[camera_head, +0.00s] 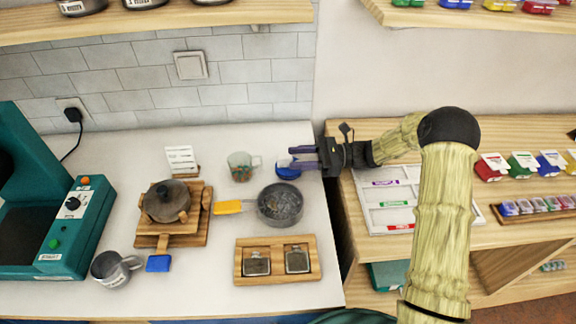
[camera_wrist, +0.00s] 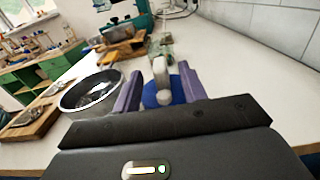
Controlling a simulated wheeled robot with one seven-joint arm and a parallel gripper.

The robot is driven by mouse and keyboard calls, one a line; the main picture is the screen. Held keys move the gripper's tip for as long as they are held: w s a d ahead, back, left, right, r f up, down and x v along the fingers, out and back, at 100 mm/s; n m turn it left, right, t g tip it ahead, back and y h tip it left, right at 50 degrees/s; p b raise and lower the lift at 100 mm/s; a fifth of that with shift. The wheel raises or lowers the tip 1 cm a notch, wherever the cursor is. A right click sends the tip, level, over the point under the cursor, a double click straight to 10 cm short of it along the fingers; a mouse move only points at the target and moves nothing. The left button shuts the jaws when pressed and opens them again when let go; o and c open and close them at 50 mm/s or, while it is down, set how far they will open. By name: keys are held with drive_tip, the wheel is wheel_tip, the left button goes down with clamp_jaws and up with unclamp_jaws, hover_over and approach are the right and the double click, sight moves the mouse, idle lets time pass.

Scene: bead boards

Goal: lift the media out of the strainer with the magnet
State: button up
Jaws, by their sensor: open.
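The strainer (camera_head: 281,204) is a round grey pan with a yellow-orange handle on the white table; it also shows left of my fingers in the wrist view (camera_wrist: 91,96). Its inside looks dark and speckled; I cannot make out separate media. The magnet has a blue round base (camera_head: 285,174) and stands on the table just behind the strainer. In the wrist view, its pale grey handle (camera_wrist: 160,74) rises upright between my purple fingers. My gripper (camera_head: 291,159) is open, with a finger on each side of the magnet and visible gaps to the handle.
A clear measuring cup (camera_head: 240,168) stands left of the magnet. A dark pot (camera_head: 166,201) sits on a wooden stand. A wooden tray (camera_head: 241,278) with two metal containers lies in front of the strainer. A grey mug (camera_head: 112,268) and teal machine (camera_head: 85,232) are farther left.

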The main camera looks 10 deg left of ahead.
sight(288, 156)
drive_tip(key=x, duration=0.3)
drive_tip(key=shift+a, duration=0.15)
idle(0.3)
clamp_jaws()
